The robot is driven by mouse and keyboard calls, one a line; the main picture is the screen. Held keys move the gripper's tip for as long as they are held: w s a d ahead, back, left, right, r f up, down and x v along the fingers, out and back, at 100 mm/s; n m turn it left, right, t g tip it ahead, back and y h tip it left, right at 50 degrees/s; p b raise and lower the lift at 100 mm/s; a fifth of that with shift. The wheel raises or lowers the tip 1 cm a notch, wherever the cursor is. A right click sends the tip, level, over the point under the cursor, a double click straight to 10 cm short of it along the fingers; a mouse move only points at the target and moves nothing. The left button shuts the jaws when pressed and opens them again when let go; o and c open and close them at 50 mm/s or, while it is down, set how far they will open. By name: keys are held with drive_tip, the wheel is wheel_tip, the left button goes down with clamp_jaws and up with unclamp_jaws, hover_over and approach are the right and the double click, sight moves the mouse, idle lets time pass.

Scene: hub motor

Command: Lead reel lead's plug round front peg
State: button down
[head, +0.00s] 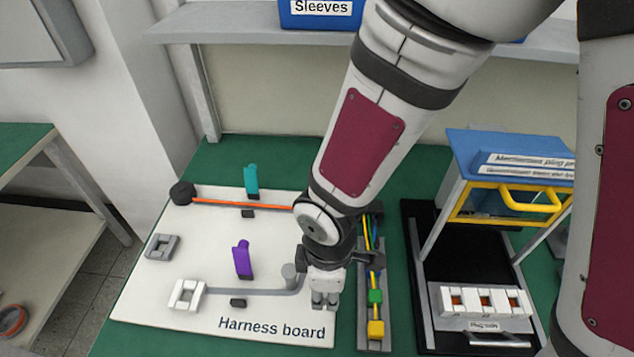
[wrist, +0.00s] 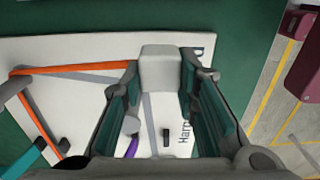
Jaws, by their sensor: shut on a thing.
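My gripper (head: 325,300) is low over the right edge of the harness board, just right of the grey front peg (head: 289,272). In the wrist view my gripper (wrist: 160,85) is shut on a pale, blocky plug (wrist: 160,70). The orange lead (head: 245,204) runs from the black reel (head: 182,193) rightward until my arm hides it. In the wrist view the orange lead (wrist: 75,69) bends sharply at far left and runs to the plug. A pale round top (wrist: 131,125) by the left finger looks like the front peg. The lead's bend is hidden in the head view.
The white board (head: 200,240) carries a teal clip (head: 251,180), a purple clip (head: 242,260), a white socket (head: 187,294) and a grey socket (head: 161,247). A tray of coloured leads (head: 375,330) lies close right of my gripper. A blue-topped stand (head: 510,150) is farther right.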

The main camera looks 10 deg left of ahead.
drive_tip(key=shift+s+a+b, duration=0.55)
drive_tip(key=shift+s+a, duration=1.85)
drive_tip(key=shift+s, duration=0.3)
drive_tip(key=shift+s+a+f+b, duration=0.1)
drive_tip(key=shift+s+a+b, duration=0.1)
drive_tip(key=shift+a, duration=1.55)
drive_tip(key=shift+s+a+b, duration=0.15)
drive_tip(key=shift+s+a, duration=0.05)
drive_tip(key=shift+a, duration=1.5)
drive_tip(key=shift+s+a+r+p, duration=0.2)
drive_tip(key=shift+a+r+p, duration=0.55)
drive_tip(key=shift+a+r, duration=0.25)
